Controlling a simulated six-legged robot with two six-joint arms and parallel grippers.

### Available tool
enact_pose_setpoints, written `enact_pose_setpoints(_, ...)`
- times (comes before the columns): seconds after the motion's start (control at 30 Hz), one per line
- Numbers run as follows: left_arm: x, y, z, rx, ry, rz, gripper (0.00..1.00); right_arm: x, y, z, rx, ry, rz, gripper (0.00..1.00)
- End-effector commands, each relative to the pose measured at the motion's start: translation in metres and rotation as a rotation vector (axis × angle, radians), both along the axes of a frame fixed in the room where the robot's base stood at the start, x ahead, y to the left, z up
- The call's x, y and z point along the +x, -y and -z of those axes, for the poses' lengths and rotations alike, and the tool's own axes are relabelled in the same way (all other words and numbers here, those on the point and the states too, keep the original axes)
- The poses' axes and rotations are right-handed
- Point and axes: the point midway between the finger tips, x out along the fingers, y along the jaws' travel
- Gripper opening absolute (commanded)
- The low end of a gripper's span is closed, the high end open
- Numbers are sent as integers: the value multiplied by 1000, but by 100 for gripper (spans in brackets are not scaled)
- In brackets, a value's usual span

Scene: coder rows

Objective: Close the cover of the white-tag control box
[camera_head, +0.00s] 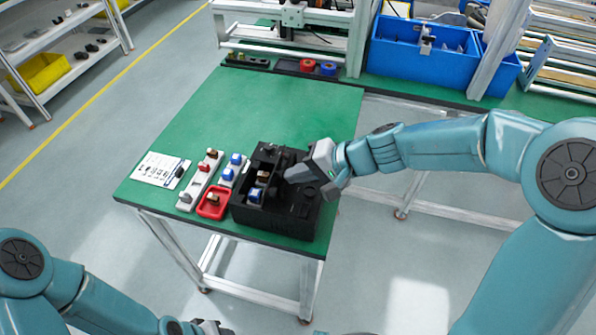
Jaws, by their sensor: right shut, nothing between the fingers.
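A black box (303,208) stands at the front right corner of the green table. Its left part shows open compartments with small blue and brown pieces inside. I cannot make out a white tag on it, and I cannot tell its cover apart from the black body. My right gripper (291,174) reaches in from the right, shut and empty, with dark fingers over the box. It hides part of the box top, and I cannot tell whether it touches. My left gripper (212,328) is low at the bottom edge, away from the table, only partly visible.
Left of the box are a red tray (204,212), white strips with red and blue knobs (201,178) and a printed sheet (156,165). Blue bins (415,62) stand at the back right.

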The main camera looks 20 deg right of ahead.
Motion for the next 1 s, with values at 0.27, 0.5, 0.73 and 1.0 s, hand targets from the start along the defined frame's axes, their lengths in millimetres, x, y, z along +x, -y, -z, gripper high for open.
enact_pose_setpoints(0.27, 0, 0, -12, 0, 0, 0, 41, 2, -3, -5, -44, -28, -1, 0)
enact_pose_setpoints(0.5, 0, 0, -22, 0, 0, 0, 41, 4, -7, -9, -83, -54, -3, 0)
enact_pose_setpoints(0.73, 0, 0, -41, 0, 0, 0, 41, 8, -14, -17, -112, -78, -2, 0)
enact_pose_setpoints(1.0, 0, 0, -44, 0, 0, 0, 41, 20, -31, -21, -112, -74, -2, 0)
